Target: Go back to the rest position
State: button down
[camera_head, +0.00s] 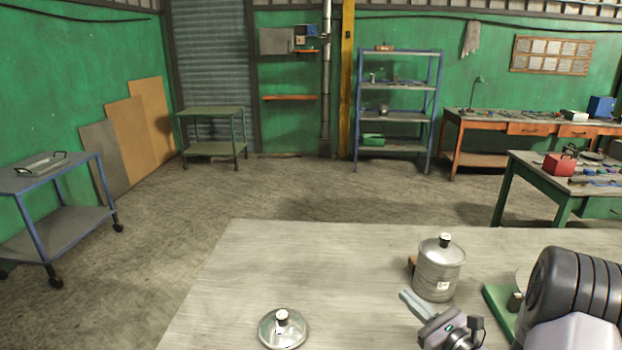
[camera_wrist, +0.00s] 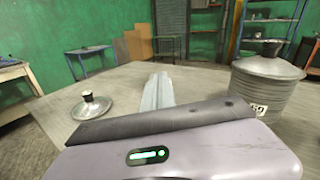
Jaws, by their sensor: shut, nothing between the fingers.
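My gripper (camera_head: 409,300) is over the right part of the table (camera_head: 290,255), just left of and in front of a ribbed metal canister (camera_head: 438,272). Its fingers look closed together, with nothing between them; they also show in the wrist view (camera_wrist: 158,88). The canister has a lid with a black knob and a small white label, and stands upright at the right in the wrist view (camera_wrist: 268,92). A loose metal lid (camera_head: 283,330) with a dark knob lies flat on the table to the left of my gripper. It also shows in the wrist view (camera_wrist: 91,108).
A green object (camera_head: 499,306) lies right of the canister, partly hidden by my arm. A blue cart (camera_head: 60,235) stands at the left, and a workbench (camera_head: 535,180) at the right.

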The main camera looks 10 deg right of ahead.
jog(key=s+a+r+n+g+y, duration=0.25)
jog(key=s+a+n+g, duration=0.2)
jog(key=a, duration=0.35)
jog(key=s+a+r+n+g+y, duration=0.25)
jog(key=a+r+n, duration=0.2)
jog(key=a, duration=0.35)
jog(key=s+a+r+n+g+y, duration=0.1)
jog(key=s+a+r+n+g, duration=0.3)
jog(key=a, duration=0.4)
jog(key=s+a+n+g+h, duration=0.3)
jog(key=s+n+h, duration=0.2)
jog(key=s+n, duration=0.5)
jog(key=s+d+r+n+t+h, duration=0.2)
jog(key=s+d+h, duration=0.2)
jog(key=s, duration=0.3)
jog(key=shift+d+n+t+h, duration=0.4)
jog(key=shift+d, duration=0.1)
